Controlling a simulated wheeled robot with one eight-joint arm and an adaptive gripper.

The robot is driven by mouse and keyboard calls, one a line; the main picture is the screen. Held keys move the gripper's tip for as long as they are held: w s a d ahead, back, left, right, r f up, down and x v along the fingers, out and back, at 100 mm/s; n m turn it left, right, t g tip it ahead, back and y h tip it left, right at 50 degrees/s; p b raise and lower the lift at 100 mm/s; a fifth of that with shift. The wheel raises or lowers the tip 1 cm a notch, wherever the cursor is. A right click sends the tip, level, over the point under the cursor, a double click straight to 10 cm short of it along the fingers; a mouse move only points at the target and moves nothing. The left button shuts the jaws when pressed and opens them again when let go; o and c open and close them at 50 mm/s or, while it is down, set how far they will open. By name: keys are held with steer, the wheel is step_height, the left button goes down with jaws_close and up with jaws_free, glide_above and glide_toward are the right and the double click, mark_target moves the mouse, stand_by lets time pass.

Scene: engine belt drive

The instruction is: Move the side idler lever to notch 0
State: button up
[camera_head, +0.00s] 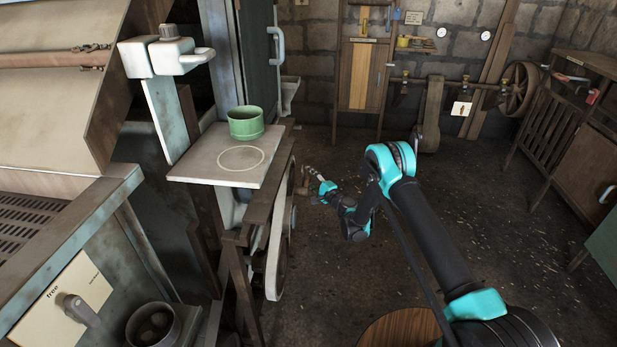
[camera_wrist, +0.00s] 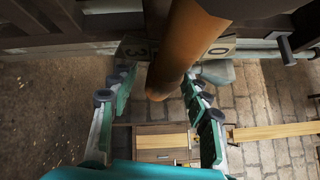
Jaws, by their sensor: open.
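The side idler lever's brown cylindrical handle (camera_wrist: 183,50) fills the upper middle of the wrist view, its rounded end pointing toward the camera. Behind it, a pale notch plate (camera_wrist: 222,49) shows a 0 to the right of the handle and a 3 to the left. The handle hides the plate between them and the notch it sits in. My gripper (camera_wrist: 161,88) is open, with one finger on each side of the handle's end. I cannot tell whether either finger touches it. In the head view, my gripper (camera_head: 309,184) is small, beside the belt drive.
The belt and wheel (camera_head: 282,235) stand left of my gripper. A shelf (camera_head: 205,172) above them holds a green cup (camera_head: 246,123). A panel marked "free" (camera_head: 45,310) with a grey lever is at lower left. Open floor (camera_head: 340,255) lies around my arm.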

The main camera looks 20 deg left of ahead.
jaws_close()
